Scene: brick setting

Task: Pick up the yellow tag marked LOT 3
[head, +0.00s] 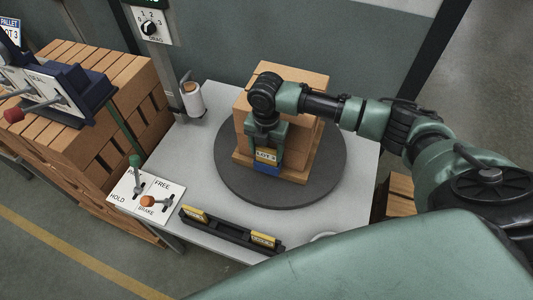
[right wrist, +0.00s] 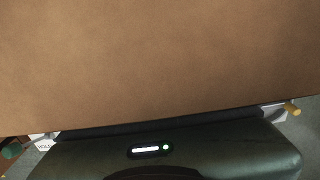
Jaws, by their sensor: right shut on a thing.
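The yellow tag marked LOT 3 (head: 266,155) is in front of the brown box stack on the round turntable. My right gripper (head: 267,152) points down and is shut on this tag. A blue piece (head: 266,169) shows directly below the tag; I cannot tell whether the two are joined. In the right wrist view, a plain brown surface (right wrist: 160,60) fills most of the picture, and neither the fingertips nor the tag shows. My left gripper is not in view.
A black rack (head: 228,232) at the table's front edge holds yellow tags (head: 263,240). The brown stack (head: 300,95) stands on the dark turntable (head: 235,180). A HOLD/FREE/BRAKE lever panel (head: 128,198) and a white roll (head: 192,99) are left of it.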

